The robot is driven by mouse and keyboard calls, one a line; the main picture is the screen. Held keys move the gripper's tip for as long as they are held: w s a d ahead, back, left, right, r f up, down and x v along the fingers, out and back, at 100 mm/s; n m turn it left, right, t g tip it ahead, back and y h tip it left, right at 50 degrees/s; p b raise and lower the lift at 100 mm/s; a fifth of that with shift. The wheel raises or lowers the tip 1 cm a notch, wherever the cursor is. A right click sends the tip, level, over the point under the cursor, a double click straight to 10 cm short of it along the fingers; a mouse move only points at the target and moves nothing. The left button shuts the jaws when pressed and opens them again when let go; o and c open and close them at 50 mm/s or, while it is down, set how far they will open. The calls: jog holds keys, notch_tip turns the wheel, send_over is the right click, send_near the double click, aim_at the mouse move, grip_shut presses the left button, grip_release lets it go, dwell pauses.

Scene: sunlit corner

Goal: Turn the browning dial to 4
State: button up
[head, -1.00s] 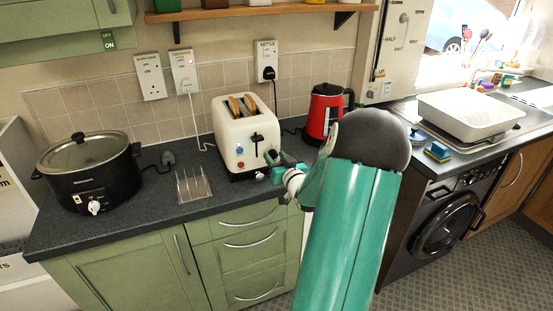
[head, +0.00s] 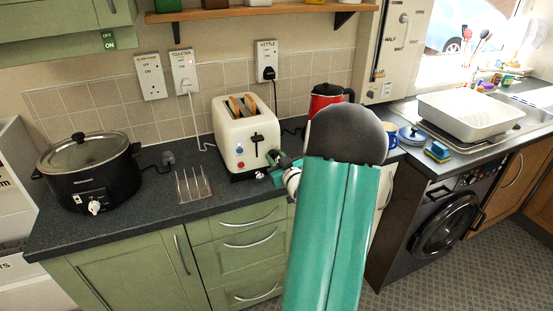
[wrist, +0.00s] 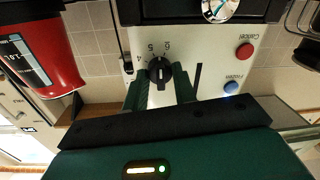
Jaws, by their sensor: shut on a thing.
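The cream toaster (head: 232,133) stands on the dark counter with two bread slices (head: 243,104) in its top slots. In the wrist view its front panel (wrist: 215,65) appears upside down, with the black browning dial (wrist: 160,72) and the digits 4, 5 and 6 around it. The dial's pale mark runs roughly up and down the picture; I cannot tell exactly which digit it meets. My gripper (wrist: 161,92) has its green fingers on either side of the dial, shut on it. In the head view my gripper (head: 275,167) is at the toaster's lower right front, and the dial is hard to make out.
A red kettle (head: 325,97) stands right of the toaster, partly behind my arm. A toast rack (head: 193,186) and a black slow cooker (head: 88,172) are to the left. A red Cancel button (wrist: 244,52) and blue Frozen button (wrist: 231,87) sit beside the dial.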

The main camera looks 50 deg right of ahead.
jog(key=n, duration=0.6)
jog(key=shift+a+g, duration=0.1)
jog(key=shift+g, duration=0.2)
jog(key=n, duration=0.5)
dwell(0.4)
jog(key=o, duration=1)
jog(key=v, duration=1.3)
jog(key=shift+s+a, duration=0.25)
jog(key=shift+a, duration=0.05)
